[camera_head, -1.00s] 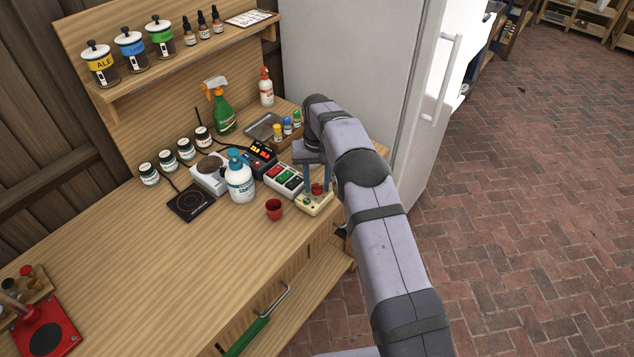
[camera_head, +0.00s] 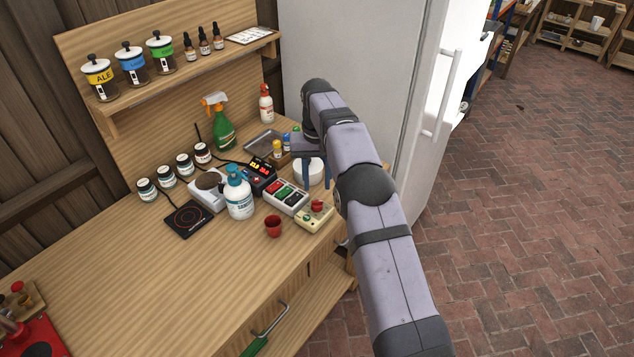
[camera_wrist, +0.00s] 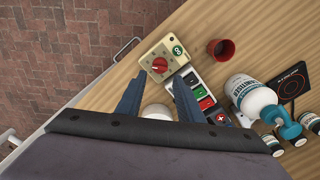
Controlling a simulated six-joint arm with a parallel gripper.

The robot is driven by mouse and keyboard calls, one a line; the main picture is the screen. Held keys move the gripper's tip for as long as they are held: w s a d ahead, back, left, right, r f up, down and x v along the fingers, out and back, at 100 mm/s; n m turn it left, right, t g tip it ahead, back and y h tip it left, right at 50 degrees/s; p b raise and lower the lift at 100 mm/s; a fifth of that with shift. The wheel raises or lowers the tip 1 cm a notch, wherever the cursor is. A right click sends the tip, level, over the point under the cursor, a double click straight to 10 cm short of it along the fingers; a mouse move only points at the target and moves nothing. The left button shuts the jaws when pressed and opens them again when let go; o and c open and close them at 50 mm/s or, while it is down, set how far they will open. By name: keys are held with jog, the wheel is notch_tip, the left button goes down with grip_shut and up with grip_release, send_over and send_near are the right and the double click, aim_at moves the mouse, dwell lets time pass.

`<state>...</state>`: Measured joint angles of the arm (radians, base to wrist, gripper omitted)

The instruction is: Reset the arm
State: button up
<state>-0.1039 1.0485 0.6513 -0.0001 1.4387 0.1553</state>
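My gripper (camera_head: 317,183) is above the right end of the wooden bench, near the fridge, pointing down. In the wrist view its two blue fingers (camera_wrist: 157,97) are spread apart. A white round container (camera_head: 308,171) stands below and behind the fingers; the wrist view shows part of it (camera_wrist: 156,111) between them. I cannot tell whether the fingers touch it, but they do not appear shut on it. A cream box with a red knob (camera_head: 315,216) stands just in front of the gripper, and a rack with coloured switches (camera_head: 285,197) is to its left.
A red cup (camera_head: 273,226), a white pump bottle (camera_head: 239,199), a black hot plate (camera_head: 186,219) and a green spray bottle (camera_head: 222,127) stand left of the gripper. The fridge (camera_head: 350,60) rises close behind my arm.

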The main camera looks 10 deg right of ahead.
jog(key=shift+s+r, duration=0.1)
jog(key=shift+s+d+r, duration=0.15)
jog(key=s+d+f, duration=0.1)
jog(key=s+d, duration=0.1)
jog(key=s, duration=1.5)
jog(key=s+d+f, duration=0.1)
jog(key=s+d, duration=0.2)
jog(key=s, duration=1.5)
jog(key=shift+s+d+f+n, duration=0.15)
jog(key=shift+d+f+n, duration=0.05)
jog(key=shift+d+n, duration=0.15)
